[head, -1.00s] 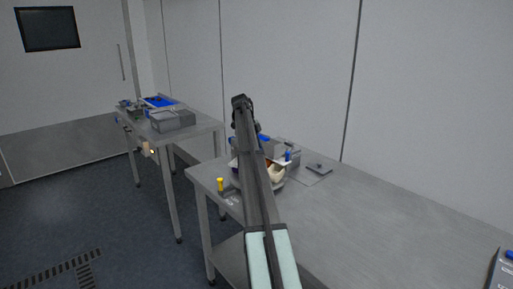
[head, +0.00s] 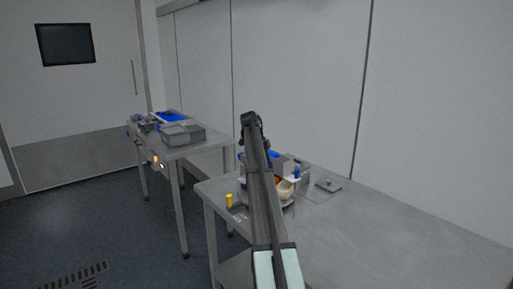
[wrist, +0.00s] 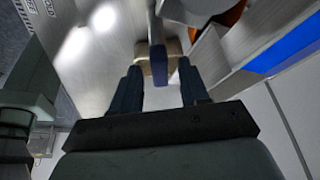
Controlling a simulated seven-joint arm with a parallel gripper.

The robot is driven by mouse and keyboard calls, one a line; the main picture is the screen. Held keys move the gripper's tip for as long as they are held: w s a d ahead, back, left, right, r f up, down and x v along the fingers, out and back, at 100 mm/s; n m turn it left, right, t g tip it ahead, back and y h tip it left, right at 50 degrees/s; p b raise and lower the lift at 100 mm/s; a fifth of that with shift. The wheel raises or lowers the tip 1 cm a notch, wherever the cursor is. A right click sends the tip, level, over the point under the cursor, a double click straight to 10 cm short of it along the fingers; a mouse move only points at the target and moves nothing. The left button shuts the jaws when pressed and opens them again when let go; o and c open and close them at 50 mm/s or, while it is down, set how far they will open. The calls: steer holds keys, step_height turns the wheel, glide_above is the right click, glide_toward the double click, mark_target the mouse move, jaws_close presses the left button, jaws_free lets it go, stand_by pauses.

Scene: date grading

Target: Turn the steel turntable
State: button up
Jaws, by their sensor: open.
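The steel turntable (head: 287,203) appears to be the round pale rim on the near table, largely hidden behind my arm in the head view. A cream cup-like thing (head: 286,189) and a blue-topped piece (head: 297,173) show at it. My gripper (wrist: 160,70) is open in the wrist view, with two dark blue fingers. A beige block (wrist: 160,52) with a blue-grey upright bar (wrist: 157,35) shows between and just beyond the fingertips. I cannot tell whether the fingers touch it. My gripper is hidden in the head view.
A yellow-topped piece (head: 229,200) stands left of my arm, and a small grey plate (head: 328,186) lies to the right. The near table (head: 390,225) is clear on its right. A second table holds a grey box (head: 183,134). An orange surface (wrist: 233,12) shows in the wrist view.

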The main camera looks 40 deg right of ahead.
steer(key=n+t+h, duration=0.1)
steer(key=n, duration=0.3)
steer(key=shift+s+a, duration=0.15)
steer(key=n+t, duration=0.1)
steer(key=n, duration=0.1)
steer(key=n+h, duration=0.1)
steer(key=n, duration=0.2)
steer(key=shift+s+t, duration=0.1)
steer(key=shift+t, duration=0.3)
steer(key=n+t, duration=0.1)
steer(key=n, duration=0.3)
steer(key=shift+s+t, duration=0.15)
steer(key=shift+t, duration=0.25)
steer(key=n+t, duration=0.1)
steer(key=n, duration=0.4)
steer(key=shift+t, duration=0.4)
steer(key=shift+r+n, duration=0.3)
steer(key=shift+r, duration=0.05)
steer(key=s+a+r+n+t+y, duration=0.1)
steer(key=a+r+n+y, duration=0.2)
steer(key=a+r+n, duration=0.5)
step_height(320, 180, up, 4)
steer(key=n, duration=0.4)
steer(key=shift+t+y, duration=0.3)
steer(key=shift+t, duration=0.1)
